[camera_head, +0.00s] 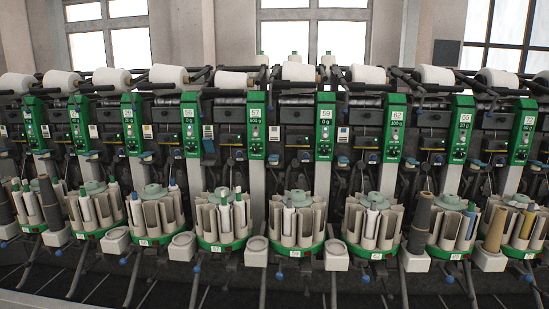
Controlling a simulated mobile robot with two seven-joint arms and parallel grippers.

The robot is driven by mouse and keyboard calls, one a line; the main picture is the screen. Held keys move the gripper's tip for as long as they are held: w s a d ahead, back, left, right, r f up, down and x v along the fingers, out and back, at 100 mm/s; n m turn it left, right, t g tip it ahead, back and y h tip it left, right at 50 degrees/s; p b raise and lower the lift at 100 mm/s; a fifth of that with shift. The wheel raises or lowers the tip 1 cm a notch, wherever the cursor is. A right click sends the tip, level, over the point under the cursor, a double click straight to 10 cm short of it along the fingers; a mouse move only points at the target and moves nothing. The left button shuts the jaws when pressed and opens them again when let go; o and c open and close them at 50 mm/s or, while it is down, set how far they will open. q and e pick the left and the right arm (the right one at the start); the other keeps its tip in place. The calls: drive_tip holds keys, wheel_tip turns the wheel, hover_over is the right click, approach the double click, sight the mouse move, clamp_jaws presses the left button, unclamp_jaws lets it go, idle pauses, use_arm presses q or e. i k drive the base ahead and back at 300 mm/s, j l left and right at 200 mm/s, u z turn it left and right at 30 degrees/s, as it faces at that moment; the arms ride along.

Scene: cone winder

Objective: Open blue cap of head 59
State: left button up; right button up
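The green panel of head 59 (325,126) stands upright a little right of the middle. It is marked 59 with a small display under the number. A white yarn cone (298,72) lies across the top to its left. Below it is a round magazine (297,222) with a green base and beige pockets, some holding bobbins. Small blue parts show near the heads, but I cannot tell which is the blue cap of head 59 or whether it is open. Neither of my grippers is in view.
Similar heads stand in a row on both sides, including head 57 (255,125) and head 62 (396,128). Beige square cups (336,256) stand between magazines. Dark rods with blue ends stick out in front, low down. Windows (315,35) are behind.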

sight(273, 157)
drive_tip(key=i+z, duration=0.15)
drive_tip(key=i, duration=0.35)
drive_tip(key=i+j+z, duration=0.15)
drive_tip(key=i, duration=0.4)
